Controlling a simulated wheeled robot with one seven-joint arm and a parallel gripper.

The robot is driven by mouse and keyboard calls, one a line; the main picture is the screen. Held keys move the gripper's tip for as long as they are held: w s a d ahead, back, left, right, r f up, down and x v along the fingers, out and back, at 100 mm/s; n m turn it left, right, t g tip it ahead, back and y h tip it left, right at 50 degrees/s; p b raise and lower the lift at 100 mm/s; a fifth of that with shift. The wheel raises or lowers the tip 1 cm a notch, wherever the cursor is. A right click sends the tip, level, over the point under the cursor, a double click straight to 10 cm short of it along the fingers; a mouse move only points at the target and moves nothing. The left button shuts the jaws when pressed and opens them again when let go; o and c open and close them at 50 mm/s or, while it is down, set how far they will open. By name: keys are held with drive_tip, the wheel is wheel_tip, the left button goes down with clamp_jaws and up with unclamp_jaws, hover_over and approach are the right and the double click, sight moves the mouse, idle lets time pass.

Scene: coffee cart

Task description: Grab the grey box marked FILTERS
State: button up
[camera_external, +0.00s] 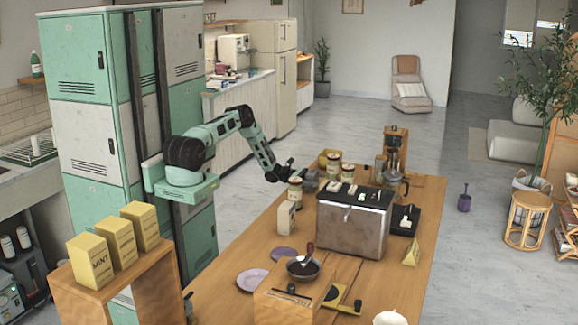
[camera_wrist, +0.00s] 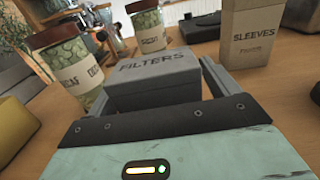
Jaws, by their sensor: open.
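The grey box marked FILTERS (camera_wrist: 155,80) lies on the wooden table in the wrist view, its lettered side facing up toward me. My gripper (camera_wrist: 157,82) is open, with one finger along the box's left side and the other along its right side. The box sits between the fingers; I cannot tell whether either finger touches it. In the external view my gripper (camera_external: 291,174) is low over the far left part of the table, and the box is small and hard to make out there.
A jar labelled DECAF (camera_wrist: 70,68) stands close on the left, and another jar (camera_wrist: 148,28) stands behind the box. A tan SLEEVES box (camera_wrist: 252,35) is at the right. A large metal-sided box (camera_external: 352,225) stands mid-table.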

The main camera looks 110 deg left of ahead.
drive_tip(key=shift+c, duration=0.4)
drive_tip(key=c, duration=1)
